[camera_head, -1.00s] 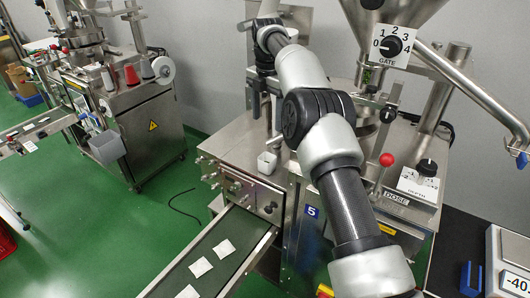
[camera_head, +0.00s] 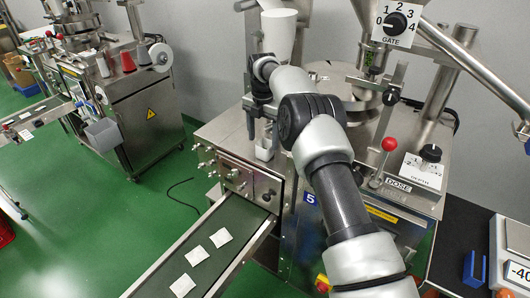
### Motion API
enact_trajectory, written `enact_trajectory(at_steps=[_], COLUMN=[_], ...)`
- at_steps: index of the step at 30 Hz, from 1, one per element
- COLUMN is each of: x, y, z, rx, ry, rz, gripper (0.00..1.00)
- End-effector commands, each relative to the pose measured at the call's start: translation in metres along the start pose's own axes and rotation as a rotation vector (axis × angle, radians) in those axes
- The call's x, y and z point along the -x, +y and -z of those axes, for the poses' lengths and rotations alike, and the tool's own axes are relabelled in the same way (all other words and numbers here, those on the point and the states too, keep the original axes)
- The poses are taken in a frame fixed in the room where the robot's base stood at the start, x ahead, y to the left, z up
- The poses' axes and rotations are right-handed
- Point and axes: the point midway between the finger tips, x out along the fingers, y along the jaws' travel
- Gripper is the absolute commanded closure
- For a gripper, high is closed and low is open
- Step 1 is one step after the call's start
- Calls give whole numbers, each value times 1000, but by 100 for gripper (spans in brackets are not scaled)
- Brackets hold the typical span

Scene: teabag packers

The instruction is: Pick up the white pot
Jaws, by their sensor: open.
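A small white pot (camera_head: 264,151) shows at the front of the near steel packing machine, above its control panel. My gripper (camera_head: 262,131) is open and points down just above it, with its fingers close to the pot's upper part. I cannot tell whether they touch the pot. My arm comes from the lower right and hides part of the machine top.
A white cone-shaped part (camera_head: 279,35) stands behind my wrist. The packing machine (camera_head: 235,135) has a lever with a red knob (camera_head: 389,144). A conveyor (camera_head: 225,225) with several teabags runs to the lower left. A scale (camera_head: 505,255) sits at right.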

Motion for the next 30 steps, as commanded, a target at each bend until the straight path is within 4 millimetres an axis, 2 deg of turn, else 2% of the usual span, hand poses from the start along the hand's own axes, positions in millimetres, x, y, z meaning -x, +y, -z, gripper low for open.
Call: enact_trajectory(at_steps=[10,19,20,27,30], x=[-45,-52,-52,-51,-51], y=[2,3,3,3,3], z=[2,2,2,2,2], rx=[0,0,0,0,0], ry=[2,0,0,0,0], rz=[1,0,0,0,0], gripper=[34,34,36,77,82])
